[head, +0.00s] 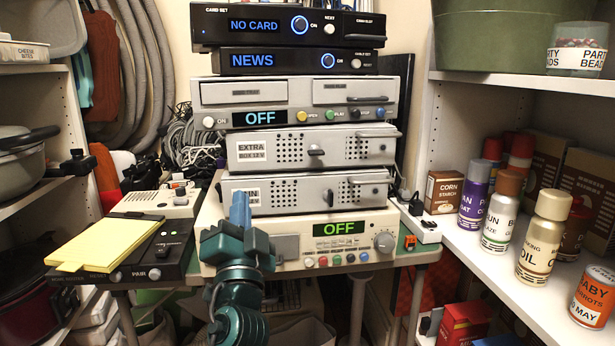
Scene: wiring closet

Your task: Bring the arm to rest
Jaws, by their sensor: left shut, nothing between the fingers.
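My left gripper (240,208) is in the lower middle of the head view, at the end of a teal arm that comes up from the bottom edge. Its blue fingers point upward and are together, with nothing between them. It shows in front of the left part of the beige bottom unit (343,259), whose display reads OFF, and hides some of that unit's face. I cannot tell whether it touches the unit. My right gripper is not in view.
Above are two grey perforated units (312,147), a two-drawer unit (290,92) reading OFF, and black boxes reading NEWS (290,61) and NO CARD (280,25). A yellow pad (105,243) lies left. Cans, including an oil can (543,238), crowd the right shelf.

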